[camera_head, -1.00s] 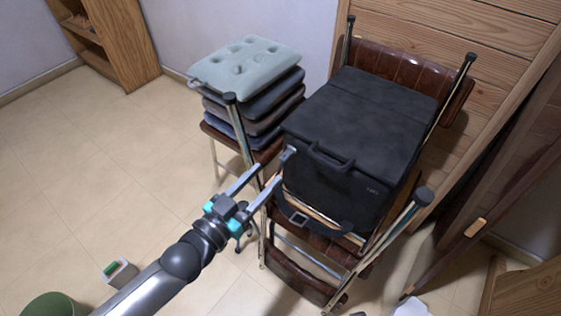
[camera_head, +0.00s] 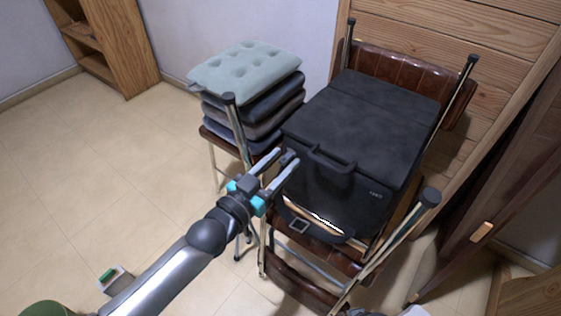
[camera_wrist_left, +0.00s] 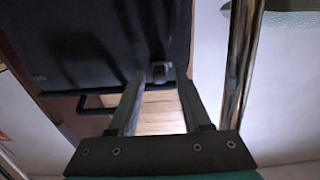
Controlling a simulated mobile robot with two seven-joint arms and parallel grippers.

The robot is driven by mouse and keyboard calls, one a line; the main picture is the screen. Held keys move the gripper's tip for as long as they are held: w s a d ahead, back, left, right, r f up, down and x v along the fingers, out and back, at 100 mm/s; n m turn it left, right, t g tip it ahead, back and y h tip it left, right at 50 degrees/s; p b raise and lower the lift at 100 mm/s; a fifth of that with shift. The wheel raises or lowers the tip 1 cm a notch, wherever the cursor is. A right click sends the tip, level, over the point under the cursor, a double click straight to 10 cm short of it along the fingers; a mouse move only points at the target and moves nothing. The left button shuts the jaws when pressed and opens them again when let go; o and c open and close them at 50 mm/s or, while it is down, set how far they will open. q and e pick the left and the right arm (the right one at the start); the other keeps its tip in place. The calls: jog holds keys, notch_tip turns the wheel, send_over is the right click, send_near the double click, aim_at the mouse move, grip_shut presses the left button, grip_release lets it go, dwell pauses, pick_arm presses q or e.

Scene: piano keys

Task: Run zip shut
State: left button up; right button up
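A black box-shaped bag (camera_head: 362,115) with a flat lid and a front handle (camera_head: 331,158) sits on a brown chair. A small dark tab (camera_head: 289,157), perhaps the zip pull, is at the lid's front left corner. My left gripper (camera_head: 286,158) is at that corner with its fingers apart. In the left wrist view the tab (camera_wrist_left: 160,72) lies between the tips of the left gripper (camera_wrist_left: 160,78), with small gaps on both sides. The black bag fills the upper left there (camera_wrist_left: 90,40). The zip line itself is too dark to make out. My right gripper is out of view.
A chair with stacked cushions (camera_head: 247,68) stands close on the left. Metal chair legs (camera_head: 236,130) rise beside my left gripper, and one metal tube (camera_wrist_left: 240,60) runs close by in the wrist view. Wooden panels (camera_head: 440,30) stand behind.

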pick_arm(q)
grip_shut()
dwell(1.2)
